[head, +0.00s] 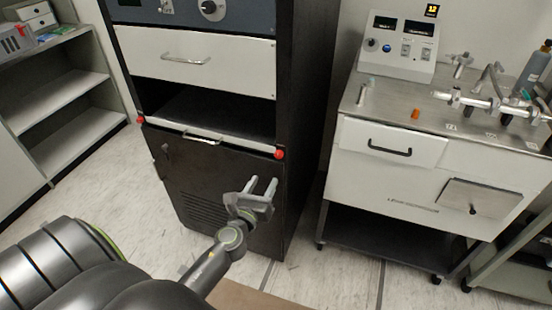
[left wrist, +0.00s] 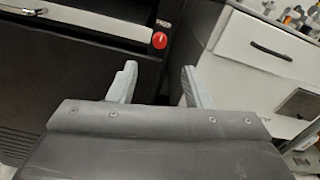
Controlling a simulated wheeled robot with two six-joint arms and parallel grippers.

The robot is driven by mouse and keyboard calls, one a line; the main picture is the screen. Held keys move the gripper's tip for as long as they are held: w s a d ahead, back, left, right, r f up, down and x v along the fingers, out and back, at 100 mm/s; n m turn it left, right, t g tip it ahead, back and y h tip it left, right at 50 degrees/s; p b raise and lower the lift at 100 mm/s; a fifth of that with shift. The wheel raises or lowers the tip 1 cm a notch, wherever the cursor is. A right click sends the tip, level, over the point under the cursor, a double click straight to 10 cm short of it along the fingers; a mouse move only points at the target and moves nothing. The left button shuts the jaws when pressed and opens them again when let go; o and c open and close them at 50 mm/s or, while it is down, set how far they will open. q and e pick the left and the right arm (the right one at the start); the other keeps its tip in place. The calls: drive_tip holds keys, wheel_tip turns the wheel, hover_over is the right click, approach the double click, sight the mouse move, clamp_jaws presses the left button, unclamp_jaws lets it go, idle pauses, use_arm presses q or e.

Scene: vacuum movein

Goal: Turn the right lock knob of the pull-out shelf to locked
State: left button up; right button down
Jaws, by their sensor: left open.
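The pull-out shelf (head: 222,138) shows as a pale front edge with a metal handle, low in the black rack. Its right lock knob (head: 279,154) is a small red knob at the right end; it also shows in the left wrist view (left wrist: 160,40), beyond the fingers. A matching red left knob (head: 141,120) sits at the other end. My left gripper (head: 262,186) is open and empty, below and a little left of the right knob in the head view, apart from it. The knob's turn position is too small to tell. My right gripper is not in view.
The black rack (head: 310,100) has a white drawer (head: 195,62) above the shelf opening. A white wheeled cart (head: 385,170) with valves and a control box (head: 399,48) stands to the right, across a narrow gap. Grey shelving (head: 60,95) stands at left.

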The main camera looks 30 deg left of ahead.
sight(278, 157)
use_arm(q)
drive_tip(key=x, duration=1.1)
drive_tip(key=shift+w+b, duration=0.1)
drive_tip(key=shift+b, duration=0.25)
clamp_jaws()
